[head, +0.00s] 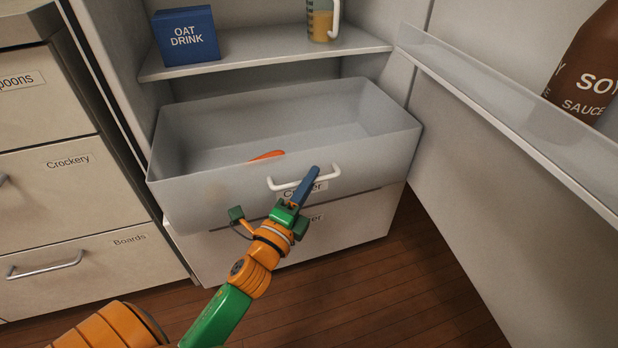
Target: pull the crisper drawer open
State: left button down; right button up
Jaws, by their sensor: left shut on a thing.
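The translucent crisper drawer (215,195) is pulled out from the fridge, so its open top and inside show. An orange item (266,156), mostly hidden by the drawer's front, lies inside. A white bar handle (284,186) is on the drawer's front, above a label partly hidden by my gripper. My left gripper (311,174) is shut on the handle, its blue finger lying across the bar near the right end. My right gripper is not in view.
A fridge shelf (270,52) above holds a blue oat drink box (186,36) and a jug (320,22). The open door's rack (500,105) with a soy sauce bottle (588,70) stands at right. Labelled cabinet drawers (75,215) are at left. Wooden floor (400,290) lies clear below.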

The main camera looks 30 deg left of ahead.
pick_arm(q)
jog(key=c, duration=0.9)
grip_release()
jog(key=shift+s, duration=0.1)
jog(key=s, duration=0.4)
jog(key=s+f, duration=0.1)
jog(key=s, duration=0.1)
jog(key=shift+s+d, duration=0.2)
jog(key=shift+s, duration=0.2)
